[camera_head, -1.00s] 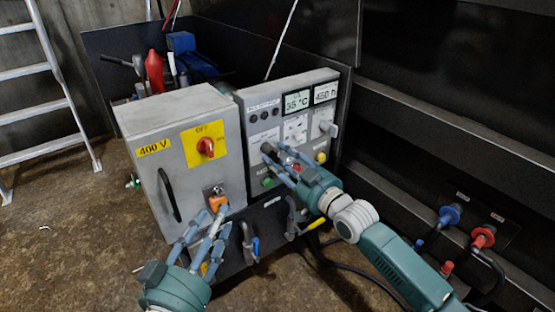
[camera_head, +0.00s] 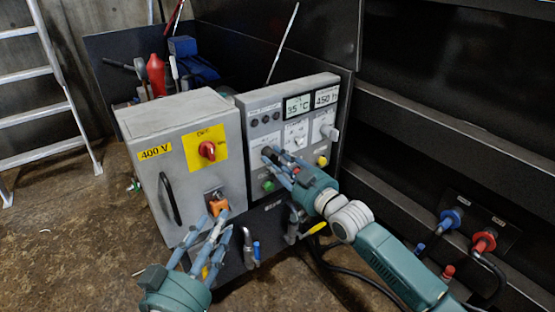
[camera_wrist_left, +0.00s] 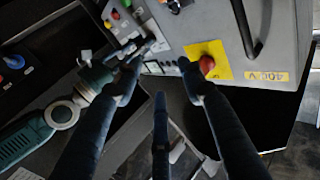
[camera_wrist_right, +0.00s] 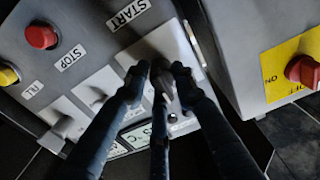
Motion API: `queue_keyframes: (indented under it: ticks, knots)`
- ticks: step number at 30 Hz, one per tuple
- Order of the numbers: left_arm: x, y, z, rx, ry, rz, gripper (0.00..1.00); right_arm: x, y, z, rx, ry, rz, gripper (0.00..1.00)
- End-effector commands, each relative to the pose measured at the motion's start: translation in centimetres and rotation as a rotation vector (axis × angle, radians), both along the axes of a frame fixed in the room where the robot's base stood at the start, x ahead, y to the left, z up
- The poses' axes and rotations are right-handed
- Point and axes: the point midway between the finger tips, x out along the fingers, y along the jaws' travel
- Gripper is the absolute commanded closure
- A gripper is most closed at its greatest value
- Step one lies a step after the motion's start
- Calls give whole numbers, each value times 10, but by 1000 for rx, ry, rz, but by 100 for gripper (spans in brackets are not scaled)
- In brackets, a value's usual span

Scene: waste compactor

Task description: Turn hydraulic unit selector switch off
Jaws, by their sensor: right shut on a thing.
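The grey control panel (camera_head: 245,112) carries a row of selector switches below its displays. My right gripper (camera_head: 270,155) is at the leftmost switch and largely hides it in the head view. In the right wrist view its fingers (camera_wrist_right: 160,75) are closed around that grey selector knob (camera_wrist_right: 163,88), with START printed beside it. The other two switches, the middle one (camera_head: 297,140) and the right one (camera_head: 329,131), are free. The labels are too small to tell which switch is named hydraulic unit. My left gripper (camera_head: 215,225) is open and empty, in front of the 400 V cabinet near its orange part (camera_head: 218,205).
The 400 V cabinet (camera_head: 160,190) stands left of the panel, with a red rotary switch (camera_head: 207,150) on a yellow plate. Green (camera_head: 268,185) and yellow (camera_head: 322,160) buttons sit low on the panel. Pipes and valves (camera_head: 250,247) are below. Blue and red hose couplings (camera_head: 450,218) are at right.

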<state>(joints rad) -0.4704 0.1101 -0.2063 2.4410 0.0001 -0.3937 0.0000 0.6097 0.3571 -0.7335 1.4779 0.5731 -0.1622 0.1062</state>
Motion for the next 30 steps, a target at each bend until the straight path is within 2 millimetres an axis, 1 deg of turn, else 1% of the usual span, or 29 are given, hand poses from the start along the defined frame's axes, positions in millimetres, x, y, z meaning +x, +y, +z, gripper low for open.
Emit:
queue_keyframes:
  ticks: [1, 3, 6, 14, 15, 16, 30]
  knots:
    - [-1, 1, -6, 10, 37, 2, 60, 3, -4, 2, -12, -6, -7, 100]
    - [-2, 3, -17, 21, 80, 5, 60, 3, -4, 2, -20, -13, -7, 100]
    - [-4, 5, -26, 30, 116, 7, 60, 3, -5, 1, -26, -19, -8, 100]
    - [-4, 5, -27, 30, 119, 8, 60, 3, -6, 1, -28, -20, -9, 100]
    - [-4, 5, -27, 30, 119, 8, 60, 3, -6, 1, -28, -20, -10, 70]
    - [-4, 5, -27, 30, 119, 8, 60, 4, -6, 1, -28, -20, -10, 64]
    - [-4, 5, -27, 30, 117, 7, 60, 1, -3, 1, -26, -19, -5, 64]
